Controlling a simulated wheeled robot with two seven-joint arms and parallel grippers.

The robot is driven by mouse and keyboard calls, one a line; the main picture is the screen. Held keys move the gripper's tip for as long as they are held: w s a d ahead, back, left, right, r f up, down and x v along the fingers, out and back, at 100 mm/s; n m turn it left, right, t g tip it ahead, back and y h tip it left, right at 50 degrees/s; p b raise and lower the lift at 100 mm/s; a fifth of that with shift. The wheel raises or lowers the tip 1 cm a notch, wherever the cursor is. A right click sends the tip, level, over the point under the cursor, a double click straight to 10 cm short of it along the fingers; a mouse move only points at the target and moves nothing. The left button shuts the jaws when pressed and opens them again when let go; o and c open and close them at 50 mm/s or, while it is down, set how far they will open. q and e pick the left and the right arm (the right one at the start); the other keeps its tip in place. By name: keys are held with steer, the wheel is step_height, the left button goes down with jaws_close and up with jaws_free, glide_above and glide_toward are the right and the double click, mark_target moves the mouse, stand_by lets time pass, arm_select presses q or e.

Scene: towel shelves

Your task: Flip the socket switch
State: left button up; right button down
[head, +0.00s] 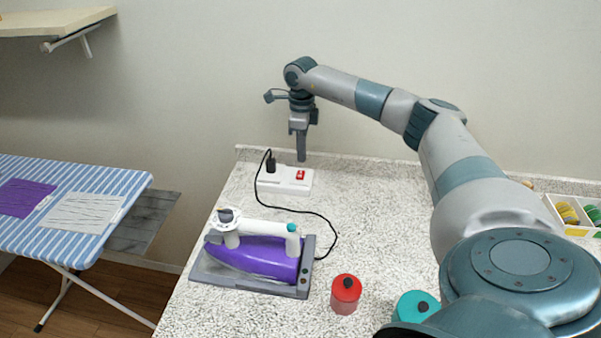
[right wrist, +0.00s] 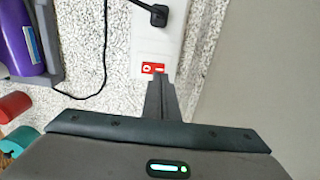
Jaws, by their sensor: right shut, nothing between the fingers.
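The white socket strip (head: 285,183) lies on the speckled counter near the back wall, with a black plug in its left end. Its red switch (head: 300,175) is at the right end. My right gripper (head: 301,158) points down just above the switch, shut and empty. In the right wrist view the shut fingertips (right wrist: 158,78) are at the lower edge of the red switch (right wrist: 153,68) and hide a little of it. I cannot tell whether they touch it. My left gripper is in neither view.
A purple iron (head: 255,256) sits on a grey stand, its black cord running to the plug. A red canister (head: 345,293) and a teal canister (head: 416,306) stand at the front. A striped ironing board (head: 66,207) is at left. A divided tray (head: 572,213) is at far right.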

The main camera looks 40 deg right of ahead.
steer(key=shift+r+p, duration=0.7)
steer(key=shift+r, duration=0.75)
